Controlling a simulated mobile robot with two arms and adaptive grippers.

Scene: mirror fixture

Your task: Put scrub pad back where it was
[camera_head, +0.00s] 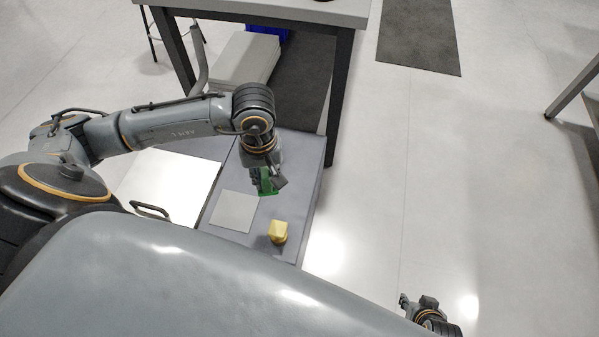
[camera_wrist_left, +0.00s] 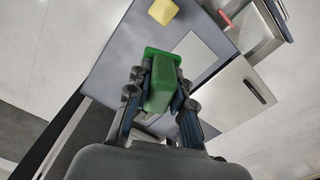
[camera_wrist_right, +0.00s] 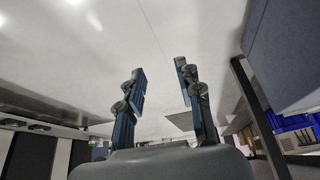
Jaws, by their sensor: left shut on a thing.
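A green scrub pad (camera_head: 265,186) is held in my left gripper (camera_head: 270,181), above the grey bench top (camera_head: 300,170). In the left wrist view the green pad (camera_wrist_left: 162,88) sits between the two fingers, which are shut on it. A flat square mirror plate (camera_head: 235,211) lies on the bench just in front of the pad. I cannot tell whether the pad touches the bench. My right gripper (camera_head: 419,303) is far to the right over the floor; the right wrist view shows its fingers (camera_wrist_right: 160,70) apart with nothing between them.
A yellow block (camera_head: 278,231) stands on the bench near its front right edge. A bright metal panel with a dark handle (camera_head: 150,211) is left of the bench. A table (camera_head: 290,8) with dark legs stands behind.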

